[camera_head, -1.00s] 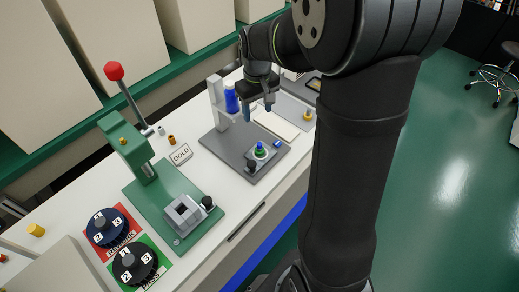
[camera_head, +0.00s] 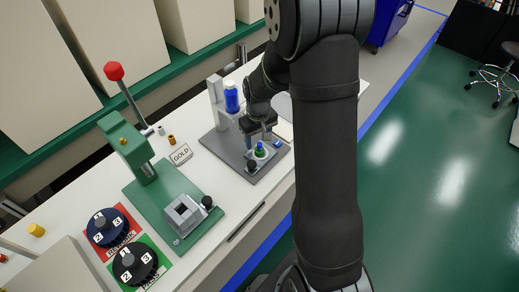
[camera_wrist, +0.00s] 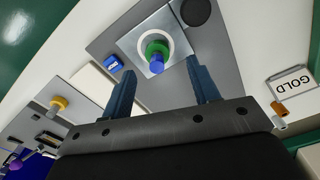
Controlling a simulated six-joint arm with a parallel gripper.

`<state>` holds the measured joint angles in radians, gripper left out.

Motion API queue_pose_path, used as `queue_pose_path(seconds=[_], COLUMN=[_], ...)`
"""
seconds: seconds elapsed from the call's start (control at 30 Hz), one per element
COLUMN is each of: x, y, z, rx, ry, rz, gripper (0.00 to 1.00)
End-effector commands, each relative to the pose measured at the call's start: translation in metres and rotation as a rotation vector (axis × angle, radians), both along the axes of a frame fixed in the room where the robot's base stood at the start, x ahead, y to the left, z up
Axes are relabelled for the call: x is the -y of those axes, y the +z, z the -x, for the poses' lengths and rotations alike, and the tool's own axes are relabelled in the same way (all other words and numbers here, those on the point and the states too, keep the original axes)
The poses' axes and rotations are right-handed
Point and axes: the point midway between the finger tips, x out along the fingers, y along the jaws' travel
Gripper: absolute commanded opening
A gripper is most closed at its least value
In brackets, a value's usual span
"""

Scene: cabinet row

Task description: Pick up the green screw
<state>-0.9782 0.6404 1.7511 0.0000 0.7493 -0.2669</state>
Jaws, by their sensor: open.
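The green screw (camera_head: 260,149) has a blue top and stands on a light square block on a grey plate (camera_head: 230,157). In the wrist view the green screw (camera_wrist: 158,46) sits inside a white ring on the block (camera_wrist: 130,42). My gripper (camera_head: 262,136) is just above and behind the screw in the head view. In the wrist view my gripper (camera_wrist: 157,70) is open and empty, with one blue finger to each side of the screw, not touching it.
A small blue block (camera_wrist: 113,63) lies beside the square block. A black knob (camera_wrist: 195,12) is on its other side. A GOLD sign (camera_head: 181,154) and a green press (camera_head: 135,150) stand to the left on the white table.

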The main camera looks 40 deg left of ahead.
Motion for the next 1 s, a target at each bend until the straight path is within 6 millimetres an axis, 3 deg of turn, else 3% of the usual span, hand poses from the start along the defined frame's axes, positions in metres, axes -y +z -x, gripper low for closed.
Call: queue_pose_path(seconds=[0.3, 0.57, 0.83, 1.0], x=[0.001, 0.001, 0.001, 0.001], y=[-0.040, -0.042, -0.042, -0.042], z=[-0.004, -0.004, -0.004, -0.004], rx=[-0.002, 0.000, 0.000, 0.000], ry=[0.000, 0.000, 0.000, 0.000], rz=[0.003, 0.000, 0.001, 0.001], gripper=[0.55, 0.55, 0.07, 0.03])
